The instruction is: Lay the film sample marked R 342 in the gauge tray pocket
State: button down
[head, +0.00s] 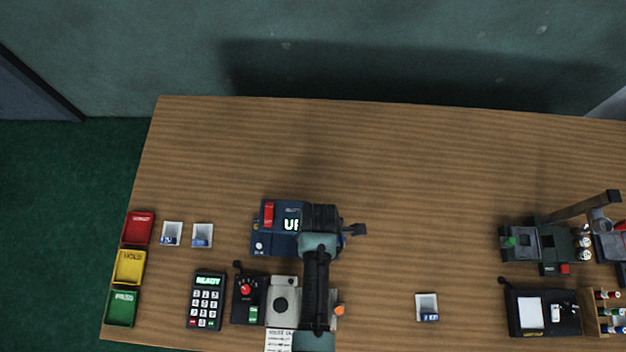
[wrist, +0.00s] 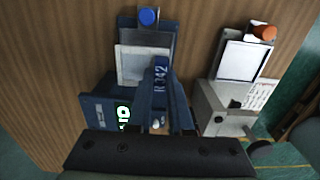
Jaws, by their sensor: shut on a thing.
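The film sample (wrist: 135,65), a pale translucent square with a dark blue strip marked R 342 (wrist: 160,78), is in the wrist view. My gripper (wrist: 158,108) is shut on its label end. The sample is over or in the tray part of a dark blue instrument (wrist: 100,108) with a lit display and a blue knob (wrist: 148,16); I cannot tell whether it touches the tray. In the head view my gripper (head: 322,216) covers the right part of this instrument (head: 268,242), which has a red part and a display reading "UP" or similar. The sample is hidden there.
A beige instrument (wrist: 225,110) with a pale square plate and an orange knob stands close beside it. Other samples (head: 171,234) (head: 202,235) (head: 427,307) lie apart. Red, yellow and green trays (head: 128,267), a keypad (head: 207,300) and right-side devices (head: 520,243) surround clear back table (head: 350,150).

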jog(key=shift+s+f+b, duration=0.1)
jog(key=shift+f+b, duration=0.6)
jog(key=shift+f, duration=0.15)
notch_tip(320, 180, down, 2)
jog(key=shift+f+b, duration=0.15)
jog(key=shift+b, duration=1.05)
jog(key=shift+f, duration=0.45)
jog(key=shift+f, duration=0.3)
jog(key=shift+c, duration=0.9)
grip_release()
notch_tip(320, 180, up, 7)
jog(key=p, duration=0.7)
